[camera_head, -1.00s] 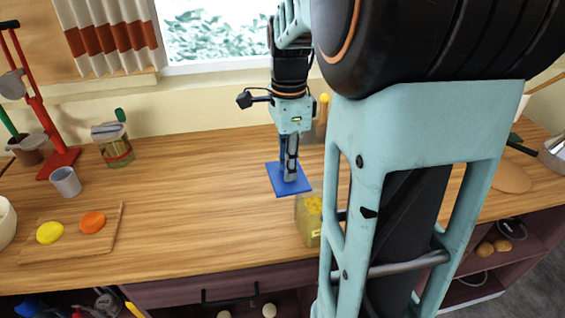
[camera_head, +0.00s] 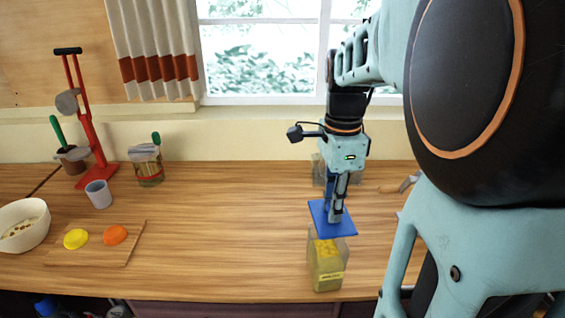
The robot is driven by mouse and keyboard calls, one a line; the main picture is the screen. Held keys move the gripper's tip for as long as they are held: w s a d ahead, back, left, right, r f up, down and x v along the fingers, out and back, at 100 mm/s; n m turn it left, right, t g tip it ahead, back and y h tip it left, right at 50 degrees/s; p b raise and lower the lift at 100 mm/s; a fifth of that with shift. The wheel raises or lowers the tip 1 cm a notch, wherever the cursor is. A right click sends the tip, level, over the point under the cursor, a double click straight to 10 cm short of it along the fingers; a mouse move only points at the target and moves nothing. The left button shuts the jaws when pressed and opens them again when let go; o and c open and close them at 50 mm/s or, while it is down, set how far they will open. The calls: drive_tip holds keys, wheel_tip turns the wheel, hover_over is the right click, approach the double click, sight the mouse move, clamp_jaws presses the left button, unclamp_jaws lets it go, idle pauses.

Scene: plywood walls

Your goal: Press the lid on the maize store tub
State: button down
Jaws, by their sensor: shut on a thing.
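The blue square lid (camera_head: 318,212) is held by my gripper (camera_head: 336,216), which is shut on it. The maize store tub (camera_head: 327,277) is a clear box with yellow contents and a label, standing near the counter's front edge. In the picture the lid sits just above and behind the tub's top and overlaps its back rim. I cannot tell whether the lid touches the tub. The fingers' exact contact with the lid is too small to make out.
Another clear container (camera_head: 320,172) stands behind my gripper. To the left are a cutting board (camera_head: 95,255) with yellow and orange discs, a white bowl (camera_head: 22,238), a grey cup (camera_head: 98,195), a jar (camera_head: 147,168) and a red stand (camera_head: 92,140). The counter's middle is clear.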

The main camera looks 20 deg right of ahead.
sight(330, 225)
wheel_tip(330, 225, down, 6)
drive_tip(key=b, duration=0.4)
drive_tip(key=shift+r, duration=0.15)
idle(2.5)
drive_tip(key=shift+p, duration=0.35)
idle(0.4)
drive_tip(key=c, duration=1.7)
unclamp_jaws()
drive_tip(key=shift+o, duration=0.2)
drive_tip(key=o, duration=0.4)
drive_tip(key=shift+o, duration=0.2)
